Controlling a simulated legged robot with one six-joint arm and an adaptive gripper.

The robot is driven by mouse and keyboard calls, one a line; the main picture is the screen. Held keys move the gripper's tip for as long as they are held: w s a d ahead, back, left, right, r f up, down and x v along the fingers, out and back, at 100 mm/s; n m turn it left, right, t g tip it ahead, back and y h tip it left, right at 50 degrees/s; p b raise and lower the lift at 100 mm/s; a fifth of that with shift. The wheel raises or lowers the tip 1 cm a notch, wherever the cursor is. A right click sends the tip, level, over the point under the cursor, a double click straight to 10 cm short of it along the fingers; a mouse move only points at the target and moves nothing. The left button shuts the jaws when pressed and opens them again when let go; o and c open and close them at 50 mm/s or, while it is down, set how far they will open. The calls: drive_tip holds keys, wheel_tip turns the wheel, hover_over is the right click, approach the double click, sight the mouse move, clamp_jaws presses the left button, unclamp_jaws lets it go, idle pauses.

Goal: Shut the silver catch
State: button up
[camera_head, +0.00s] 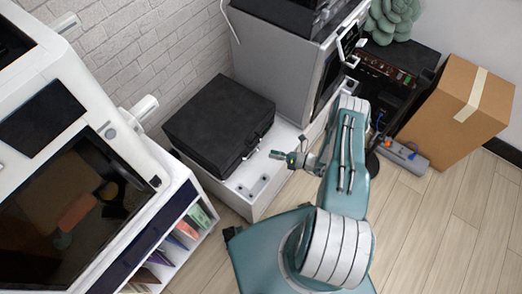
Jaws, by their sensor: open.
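A black case (215,118) lies on a white low cabinet, its lid down. Small metallic catch parts (251,153) show on its right front edge; they are too small to tell whether a catch is open or shut. My gripper (274,155) is open and empty, just to the right of that edge and pointing left at it. A small gap seems to separate it from the case.
The white cabinet (236,201) has a bare strip with grey metal plates in front of the case. A large grey machine (280,65) stands behind, close to my arm. A white machine (45,130) is at left and a cardboard box (455,115) at right. The wooden floor (440,215) is clear at lower right.

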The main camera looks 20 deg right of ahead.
sight(255, 149)
drive_tip(key=x, duration=0.5)
drive_tip(key=shift+w+a, duration=0.15)
drive_tip(key=shift+a, duration=0.05)
